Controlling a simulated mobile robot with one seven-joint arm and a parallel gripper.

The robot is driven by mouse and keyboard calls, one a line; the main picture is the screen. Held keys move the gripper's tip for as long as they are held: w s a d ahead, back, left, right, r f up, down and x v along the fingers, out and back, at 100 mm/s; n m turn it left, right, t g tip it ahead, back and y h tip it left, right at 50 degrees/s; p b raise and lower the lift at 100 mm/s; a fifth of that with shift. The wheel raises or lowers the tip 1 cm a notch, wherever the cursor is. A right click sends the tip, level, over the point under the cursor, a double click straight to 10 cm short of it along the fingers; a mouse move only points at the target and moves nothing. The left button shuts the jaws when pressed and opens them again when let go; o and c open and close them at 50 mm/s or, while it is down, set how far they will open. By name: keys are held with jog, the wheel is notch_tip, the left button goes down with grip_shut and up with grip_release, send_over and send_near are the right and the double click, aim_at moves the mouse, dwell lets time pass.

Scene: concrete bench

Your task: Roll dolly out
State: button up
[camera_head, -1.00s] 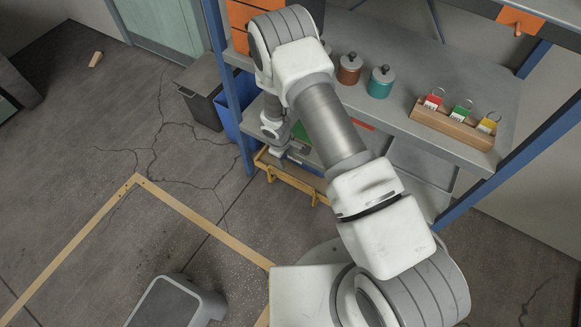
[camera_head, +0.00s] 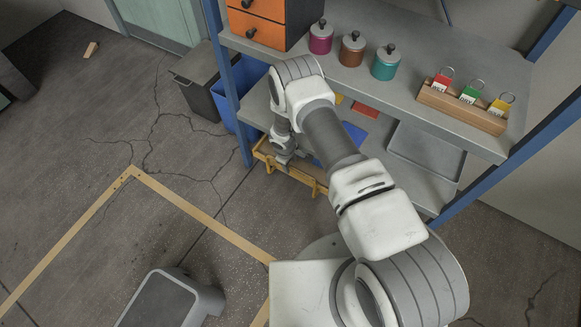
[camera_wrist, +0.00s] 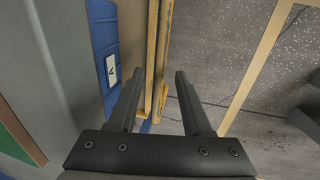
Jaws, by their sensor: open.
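The dolly appears to be the low yellow-edged frame (camera_head: 307,178) under the shelf, with yellow bracket-like parts on its front side. In the wrist view its long yellow rail (camera_wrist: 153,50) runs up the picture between my fingers. My gripper (camera_wrist: 161,72) is open, one finger on each side of the rail in that view; I cannot tell whether either touches it. In the head view my gripper (camera_head: 284,158) is small and partly hidden at the dolly's front edge. A blue item with a white "A" label (camera_wrist: 111,72) lies left of the rail.
A grey shelf (camera_head: 330,70) overhangs the dolly, with jars and a tag rack (camera_head: 462,107) on it. A blue post (camera_head: 230,90), blue bin (camera_head: 252,85) and dark bin (camera_head: 203,75) stand left. Tan floor strips (camera_head: 200,217) cross open floor in front; a grey box (camera_head: 165,300) stands near.

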jog(key=shift+w+d+f, duration=0.1)
jog(key=shift+w+f, duration=0.05)
jog(key=shift+f, duration=0.65)
grip_shut()
dwell(0.9)
